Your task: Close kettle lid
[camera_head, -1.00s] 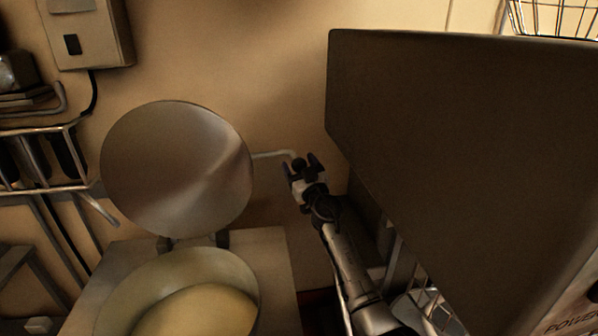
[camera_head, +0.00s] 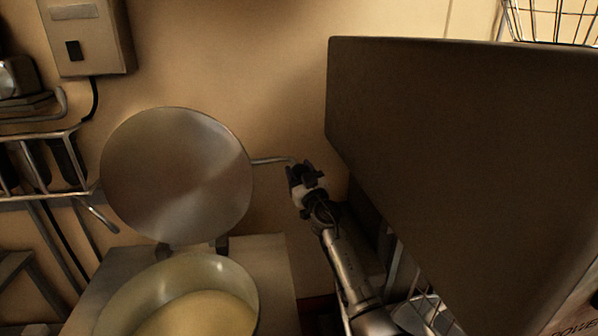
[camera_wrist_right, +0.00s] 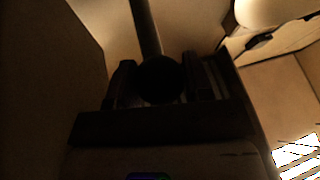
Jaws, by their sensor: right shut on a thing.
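The kettle lid (camera_head: 175,175) is a round metal disc standing open, nearly upright, on hinges behind the kettle. The kettle (camera_head: 105,308) is a round pot with pale yellow contents, at the bottom left of the head view. A thin lid handle (camera_head: 268,161) sticks out from the lid's right side. My right gripper (camera_head: 303,172) is shut on the end of this handle. In the right wrist view, the dark handle bar (camera_wrist_right: 146,28) runs down between the fingers (camera_wrist_right: 160,80). My left gripper is not in view.
A large dark panel (camera_head: 450,130) stands close to the right of my right arm. A metal rack (camera_head: 45,190) is on the left wall, below a grey switch box (camera_head: 85,40). A wire basket (camera_head: 555,20) hangs at the top right.

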